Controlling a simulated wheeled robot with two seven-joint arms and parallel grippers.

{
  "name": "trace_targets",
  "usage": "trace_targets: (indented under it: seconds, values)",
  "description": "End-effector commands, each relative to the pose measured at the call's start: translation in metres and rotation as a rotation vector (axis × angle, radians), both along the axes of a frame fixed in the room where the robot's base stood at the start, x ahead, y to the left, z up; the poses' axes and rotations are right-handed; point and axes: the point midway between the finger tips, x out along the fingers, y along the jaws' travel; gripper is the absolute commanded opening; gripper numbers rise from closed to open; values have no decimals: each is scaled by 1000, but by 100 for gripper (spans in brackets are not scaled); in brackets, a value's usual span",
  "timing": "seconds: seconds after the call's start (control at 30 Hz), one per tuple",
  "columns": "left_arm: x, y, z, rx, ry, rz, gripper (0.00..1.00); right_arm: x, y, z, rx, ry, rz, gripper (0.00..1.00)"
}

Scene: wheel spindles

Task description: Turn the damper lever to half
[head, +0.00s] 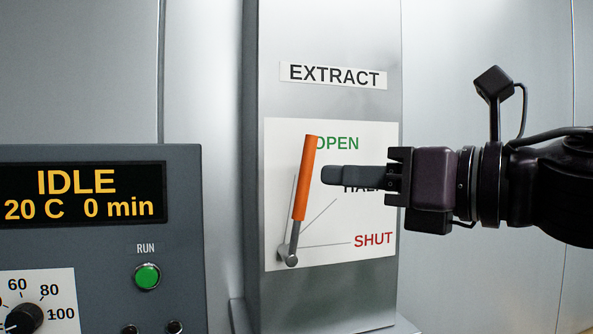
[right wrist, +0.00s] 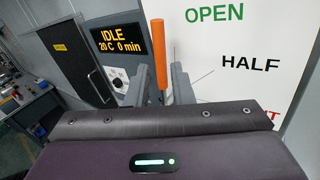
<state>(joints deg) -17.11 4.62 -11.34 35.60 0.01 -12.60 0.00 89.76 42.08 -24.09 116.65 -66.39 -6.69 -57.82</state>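The damper lever has an orange handle (head: 305,178) on a grey stem and pivot at the lower left of a white plate (head: 330,255) marked OPEN, HALF and SHUT. The handle points steeply up, its top beside the word OPEN. My right gripper (head: 332,175) comes in from the right in the head view, its fingertips just right of the handle and over part of HALF. In the right wrist view the fingers are spread, and the orange handle (right wrist: 158,55) shows in line with the gap between them. I cannot see contact. My left gripper is not in view.
An EXTRACT label (head: 333,76) is above the plate on the metal duct. A grey control panel (head: 100,235) with an IDLE display, a green RUN button (head: 147,277) and a dial stands to the left. The space directly in front of the plate's lower part looks clear.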

Motion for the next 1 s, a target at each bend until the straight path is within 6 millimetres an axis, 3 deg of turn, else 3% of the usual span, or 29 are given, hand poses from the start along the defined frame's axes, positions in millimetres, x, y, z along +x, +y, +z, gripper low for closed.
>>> trace_targets:
  seconds: [0.4, 0.77, 0.9, 1.0]
  values:
    - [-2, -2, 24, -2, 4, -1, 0, 37, 48, 1, 3, 4, 1, 21]
    - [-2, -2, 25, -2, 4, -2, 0, 41, 53, 0, 4, 2, 0, 21]
    - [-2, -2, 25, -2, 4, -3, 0, 41, 53, 0, 5, 3, 0, 2]
    - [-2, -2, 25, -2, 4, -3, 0, 41, 53, 0, 5, 3, -1, 0]
